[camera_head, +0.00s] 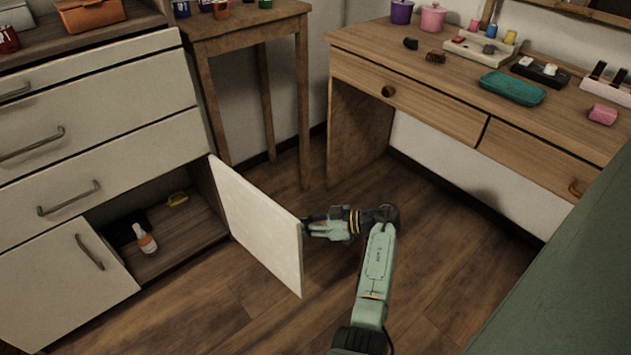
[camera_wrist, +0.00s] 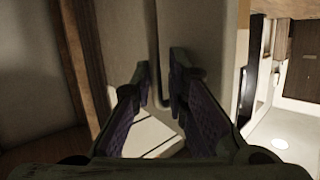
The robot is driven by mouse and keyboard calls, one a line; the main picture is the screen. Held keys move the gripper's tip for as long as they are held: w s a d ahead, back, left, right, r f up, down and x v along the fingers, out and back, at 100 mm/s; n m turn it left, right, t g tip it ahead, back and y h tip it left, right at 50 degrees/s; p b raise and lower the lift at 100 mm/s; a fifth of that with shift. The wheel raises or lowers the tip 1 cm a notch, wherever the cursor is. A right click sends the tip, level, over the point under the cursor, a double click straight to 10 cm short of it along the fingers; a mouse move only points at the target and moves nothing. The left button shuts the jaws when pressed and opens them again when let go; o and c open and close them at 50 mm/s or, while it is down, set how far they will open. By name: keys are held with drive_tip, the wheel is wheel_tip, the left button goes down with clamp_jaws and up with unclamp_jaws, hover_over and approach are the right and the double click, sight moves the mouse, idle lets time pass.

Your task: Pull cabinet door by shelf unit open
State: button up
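The cream cabinet door (camera_head: 258,227) stands swung well open, at the right end of the drawer unit next to the wooden shelf unit (camera_head: 252,28). My gripper (camera_head: 308,227) is at the door's outer face, near its free edge, and its tips are partly hidden behind the door. In the wrist view, the two fingers of my gripper (camera_wrist: 158,86) are drawn close together on either side of the door's upright bar handle (camera_wrist: 163,45). The handle is hidden in the head view.
The neighbouring cabinet door (camera_head: 65,290) and the drawers (camera_head: 105,120) are shut. A wooden desk (camera_head: 345,75) with small items stands at the back right. A green surface (camera_head: 570,270) fills the right foreground. Wood floor (camera_head: 250,325) lies clear before the open door.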

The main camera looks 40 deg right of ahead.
drive_tip(key=d+b, duration=1.2)
drive_tip(key=b, duration=0.2)
drive_tip(key=shift+s+r, duration=0.35)
idle(0.5)
drive_tip(key=shift+r, duration=0.1)
idle(0.8)
